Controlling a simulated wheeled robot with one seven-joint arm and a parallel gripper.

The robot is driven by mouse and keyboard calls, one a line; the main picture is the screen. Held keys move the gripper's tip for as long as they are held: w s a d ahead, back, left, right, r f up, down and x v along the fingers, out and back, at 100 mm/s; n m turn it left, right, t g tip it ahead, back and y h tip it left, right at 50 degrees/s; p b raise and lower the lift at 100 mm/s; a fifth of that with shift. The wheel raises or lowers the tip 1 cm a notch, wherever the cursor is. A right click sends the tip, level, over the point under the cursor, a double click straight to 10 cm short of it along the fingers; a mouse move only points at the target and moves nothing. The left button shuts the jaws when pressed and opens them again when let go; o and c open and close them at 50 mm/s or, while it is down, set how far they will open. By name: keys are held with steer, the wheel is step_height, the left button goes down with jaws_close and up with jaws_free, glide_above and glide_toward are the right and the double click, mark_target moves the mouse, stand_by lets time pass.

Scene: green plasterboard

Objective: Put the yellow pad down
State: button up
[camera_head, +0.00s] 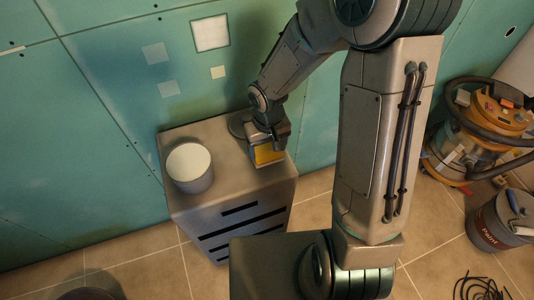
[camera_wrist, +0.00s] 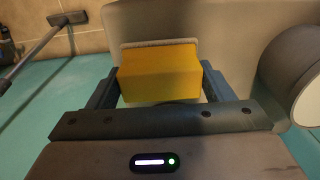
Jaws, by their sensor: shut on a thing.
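The yellow pad (camera_wrist: 160,76) is a block with a pale, thin layer along its far edge, seen between my gripper's fingers (camera_wrist: 160,88) in the wrist view. My gripper is shut on it. In the head view the yellow pad (camera_head: 268,154) shows at the end of my gripper (camera_head: 270,140), over the right part of the grey cabinet top (camera_head: 225,150). I cannot tell whether the pad touches the top.
A white-topped bucket (camera_head: 190,168) stands on the cabinet's left side. Green plasterboard (camera_head: 100,100) rises behind. An orange vacuum cleaner (camera_head: 495,120) and a paint bucket (camera_head: 500,222) stand on the tiled floor at right. Bare cabinet top lies between bucket and pad.

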mark_target(268, 155)
steer(key=shift+f, duration=2)
steer(key=o, duration=0.9)
steer(key=shift+r, duration=0.1)
